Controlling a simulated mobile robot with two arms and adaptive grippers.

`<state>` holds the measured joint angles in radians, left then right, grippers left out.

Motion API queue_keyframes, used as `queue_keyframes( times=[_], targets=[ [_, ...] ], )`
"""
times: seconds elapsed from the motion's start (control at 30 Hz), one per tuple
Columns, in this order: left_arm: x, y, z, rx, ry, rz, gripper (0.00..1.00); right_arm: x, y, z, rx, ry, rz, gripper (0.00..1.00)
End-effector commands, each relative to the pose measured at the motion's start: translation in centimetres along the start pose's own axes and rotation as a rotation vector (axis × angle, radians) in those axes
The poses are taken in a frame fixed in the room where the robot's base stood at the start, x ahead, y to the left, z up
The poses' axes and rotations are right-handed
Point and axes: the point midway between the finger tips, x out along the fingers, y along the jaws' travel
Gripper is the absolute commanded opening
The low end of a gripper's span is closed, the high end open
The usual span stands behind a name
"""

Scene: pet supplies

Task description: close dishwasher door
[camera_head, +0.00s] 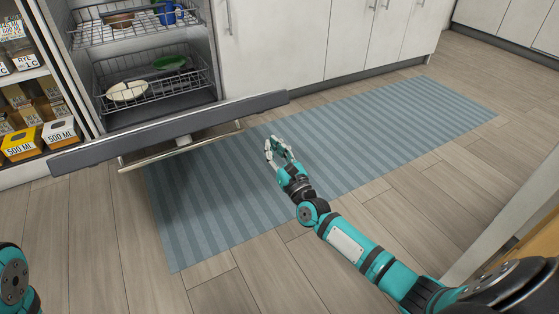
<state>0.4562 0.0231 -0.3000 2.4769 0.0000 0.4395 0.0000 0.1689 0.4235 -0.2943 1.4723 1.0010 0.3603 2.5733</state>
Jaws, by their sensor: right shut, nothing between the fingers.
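The dishwasher stands at the upper left with its door (180,124) swung down, partly open, its edge tilted across the view. A long handle (180,149) runs along the door's outer side. Inside are an upper rack (95,36) and a lower rack (190,83) with dishes. My right gripper (272,148) is shut and empty, out over the striped rug just right of the door's handle, apart from the door as far as I can see. Part of my left arm (14,280) shows at the lower left edge; its gripper is out of view.
A blue striped rug (400,120) lies on the wood floor (115,220). White cabinets (285,35) line the back. A shelf with boxed goods (22,143) stands left of the dishwasher. A white panel edge (490,240) is at the lower right. The floor in front is clear.

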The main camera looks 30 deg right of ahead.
Motion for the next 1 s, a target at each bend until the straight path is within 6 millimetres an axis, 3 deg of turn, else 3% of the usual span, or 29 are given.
queue_keyframes(
  times=[0.13,0.33,1.0],
  targets=[
    [0.2,0.4,-1.0,0.005,0.037,0.013,0.29,3.2,0.0,-0.2,0.001,-0.004,-0.001,0.0],
    [0.6,0.3,-1.0,0.005,0.038,0.014,0.29,5.2,0.1,2.1,0.001,-0.003,0.0,0.0],
    [1.1,0.3,-1.0,0.005,0.043,0.015,0.29,6.3,0.0,3.3,-0.002,0.003,0.0,0.0]
  ],
)
